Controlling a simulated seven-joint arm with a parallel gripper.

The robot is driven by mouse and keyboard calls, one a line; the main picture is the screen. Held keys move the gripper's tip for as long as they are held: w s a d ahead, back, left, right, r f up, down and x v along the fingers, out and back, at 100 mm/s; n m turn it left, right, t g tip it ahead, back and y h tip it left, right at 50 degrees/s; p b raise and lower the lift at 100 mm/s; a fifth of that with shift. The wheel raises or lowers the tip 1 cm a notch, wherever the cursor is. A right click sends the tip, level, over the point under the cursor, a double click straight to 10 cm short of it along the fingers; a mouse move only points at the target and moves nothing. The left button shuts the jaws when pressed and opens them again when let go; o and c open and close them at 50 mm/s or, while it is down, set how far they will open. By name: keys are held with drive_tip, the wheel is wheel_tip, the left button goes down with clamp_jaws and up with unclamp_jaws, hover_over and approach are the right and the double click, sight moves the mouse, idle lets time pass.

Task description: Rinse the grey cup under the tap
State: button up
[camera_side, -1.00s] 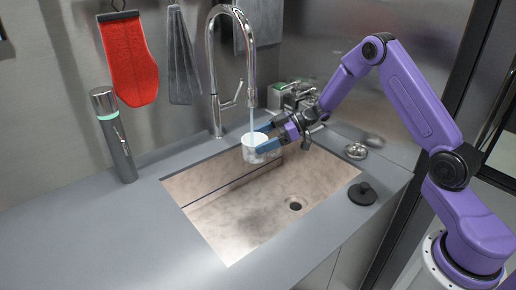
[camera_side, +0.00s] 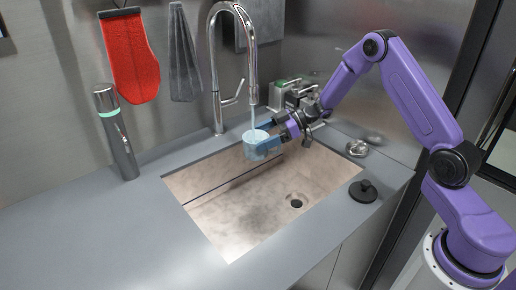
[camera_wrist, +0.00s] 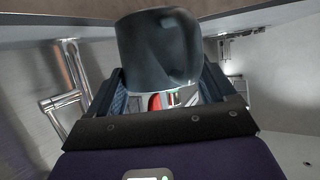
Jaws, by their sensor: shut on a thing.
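The grey cup (camera_side: 255,150) is upright over the back of the sink (camera_side: 240,240), under the tap (camera_side: 215,75). It looks pale blue-grey in the side view and dark grey in the wrist view (camera_wrist: 150,50), where its handle shows on the right. A thin stream of water (camera_side: 252,117) runs from the spout down to the cup's mouth. My gripper (camera_side: 267,139) reaches in from the right, its blue fingers shut on the cup's sides. The water level inside the cup cannot be told.
A dark flask (camera_side: 116,140) stands on the counter at left. A red mitt (camera_side: 130,60) and a grey cloth (camera_side: 183,60) hang on the wall. A black stopper (camera_side: 363,192) and a shiny metal piece (camera_side: 356,148) lie right of the sink. The front counter is clear.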

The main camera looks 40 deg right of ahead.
drive_tip(key=shift+s, duration=0.1)
drive_tip(key=s, duration=0.7)
drive_tip(key=shift+s+d, duration=0.35)
drive_tip(key=shift+s, duration=0.05)
idle(0.5)
idle(0.8)
drive_tip(key=shift+r, duration=0.1)
drive_tip(key=s+r, duration=0.4)
drive_tip(key=s, duration=0.1)
drive_tip(key=shift+d, duration=0.25)
idle(0.5)
